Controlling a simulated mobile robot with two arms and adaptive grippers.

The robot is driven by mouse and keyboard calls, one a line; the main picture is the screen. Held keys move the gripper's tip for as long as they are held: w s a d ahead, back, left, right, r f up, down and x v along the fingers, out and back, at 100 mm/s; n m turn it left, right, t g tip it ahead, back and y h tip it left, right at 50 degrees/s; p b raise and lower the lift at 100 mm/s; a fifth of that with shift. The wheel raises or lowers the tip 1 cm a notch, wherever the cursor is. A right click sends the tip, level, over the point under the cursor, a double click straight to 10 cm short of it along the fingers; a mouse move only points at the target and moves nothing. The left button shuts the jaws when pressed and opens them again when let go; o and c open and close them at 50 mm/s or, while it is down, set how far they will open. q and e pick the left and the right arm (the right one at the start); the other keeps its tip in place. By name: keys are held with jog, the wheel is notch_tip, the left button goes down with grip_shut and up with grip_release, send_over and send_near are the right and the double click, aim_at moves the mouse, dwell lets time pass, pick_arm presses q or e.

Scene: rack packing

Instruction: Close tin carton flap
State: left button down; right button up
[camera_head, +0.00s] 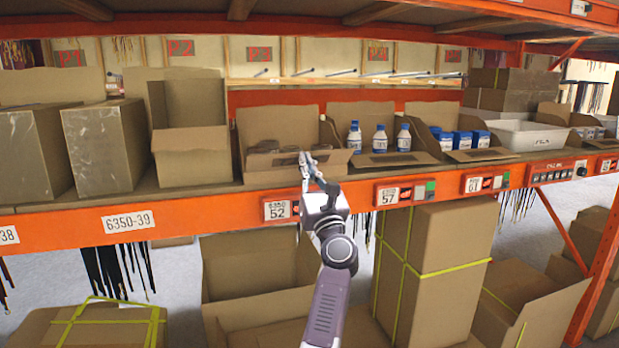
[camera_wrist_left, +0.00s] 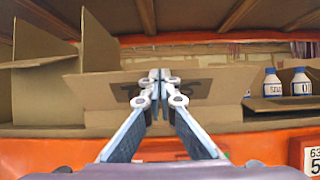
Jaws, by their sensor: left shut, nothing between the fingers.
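The tin carton (camera_head: 278,122) is an open brown box on the shelf, with dark tins (camera_head: 268,146) low inside it. Its front flap (camera_head: 262,163) stands partly raised along the shelf edge. In the left wrist view the flap (camera_wrist_left: 220,88) is a wide upright panel with dark print, and it hides the tins. My left gripper (camera_head: 306,158) is shut and empty at the front of the flap, right of its middle. In the left wrist view its fingertips (camera_wrist_left: 155,76) overlap the flap; whether they touch it is unclear. My right gripper is not in view.
To the right stands an open carton of white bottles with blue caps (camera_head: 379,138), then one with blue packs (camera_head: 480,139). A tall open carton (camera_head: 193,155) stands to the left. The orange shelf beam (camera_head: 235,200) runs below, with cartons underneath.

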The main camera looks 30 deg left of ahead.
pick_arm(q)
jog(key=r, duration=0.1)
jog(key=w+a+r+b, duration=0.1)
jog(key=r, duration=0.1)
jog(key=shift+w+a+r+b, duration=0.1)
jog(key=shift+w+a+b, duration=0.1)
jog(key=shift+b, duration=0.1)
jog(key=shift+w+a+r, duration=0.1)
jog(key=shift+a+r, duration=0.15)
jog(key=shift+r, duration=0.05)
jog(key=shift+w+a+r+p, duration=0.3)
jog(key=shift+a+r+p, duration=0.05)
jog(key=shift+r+p, duration=0.2)
jog(key=shift+w+a+r+p, duration=0.25)
jog(key=shift+w+r+p, duration=0.1)
jog(key=shift+p, duration=0.55)
jog(key=shift+w+a+g+h+p, duration=0.1)
jog(key=shift+a+g+h+p, duration=0.25)
jog(key=shift+p, duration=0.6)
jog(key=shift+w+h, duration=0.1)
jog(key=shift+h, duration=0.15)
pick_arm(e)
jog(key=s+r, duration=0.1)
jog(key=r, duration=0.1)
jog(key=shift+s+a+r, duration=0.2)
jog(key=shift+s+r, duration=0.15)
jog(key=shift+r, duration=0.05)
